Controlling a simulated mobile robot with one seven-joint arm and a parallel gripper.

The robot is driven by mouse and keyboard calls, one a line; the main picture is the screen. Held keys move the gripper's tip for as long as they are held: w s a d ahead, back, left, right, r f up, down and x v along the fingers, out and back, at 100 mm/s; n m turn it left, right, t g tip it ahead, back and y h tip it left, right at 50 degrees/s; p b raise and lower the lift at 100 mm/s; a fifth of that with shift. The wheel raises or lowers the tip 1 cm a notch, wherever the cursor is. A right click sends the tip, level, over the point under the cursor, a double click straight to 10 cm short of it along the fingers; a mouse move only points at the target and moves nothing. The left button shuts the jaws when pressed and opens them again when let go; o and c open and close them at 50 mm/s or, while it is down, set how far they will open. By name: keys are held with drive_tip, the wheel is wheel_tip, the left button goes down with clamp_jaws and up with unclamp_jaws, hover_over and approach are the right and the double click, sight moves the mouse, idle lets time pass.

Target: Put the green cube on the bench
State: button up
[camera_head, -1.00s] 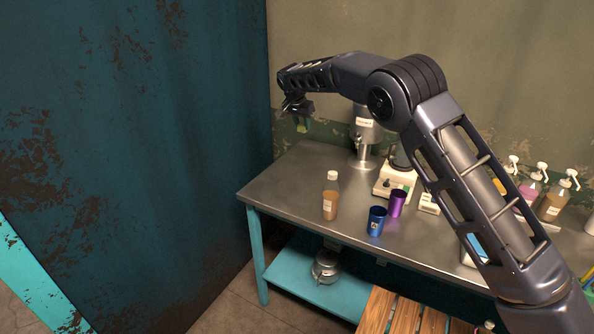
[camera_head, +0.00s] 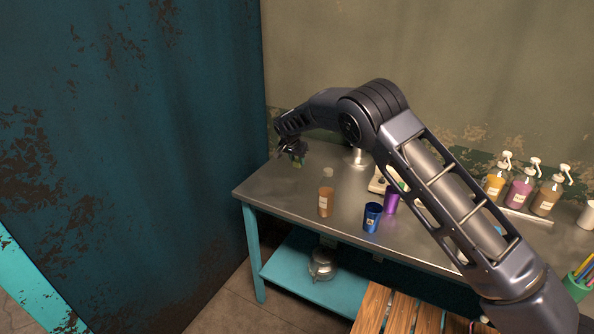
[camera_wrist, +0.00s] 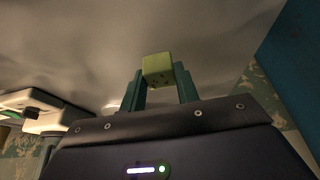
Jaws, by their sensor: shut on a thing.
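The green cube (camera_wrist: 157,70) is between the two fingertips of my gripper (camera_wrist: 160,88) in the wrist view, and the jaws are shut on it. In the head view my gripper (camera_head: 294,150) is low over the back left of the steel-topped bench (camera_head: 270,190). The cube (camera_head: 299,162) shows there as a small green patch under the fingers. I cannot tell whether it touches the steel top.
A brown bottle (camera_head: 326,202), a blue cup (camera_head: 372,217) and a purple cup (camera_head: 391,203) stand near the bench's front. Several pump bottles (camera_head: 521,188) stand at the back right. A wooden slatted surface (camera_head: 400,312) is in front. The bench's left end is clear.

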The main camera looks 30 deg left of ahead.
sight(296, 166)
drive_tip(key=shift+f, duration=2.5)
drive_tip(key=shift+f, duration=0.15)
drive_tip(key=o, duration=1)
drive_tip(key=shift+c, duration=0.2)
drive_tip(key=v, duration=1.2)
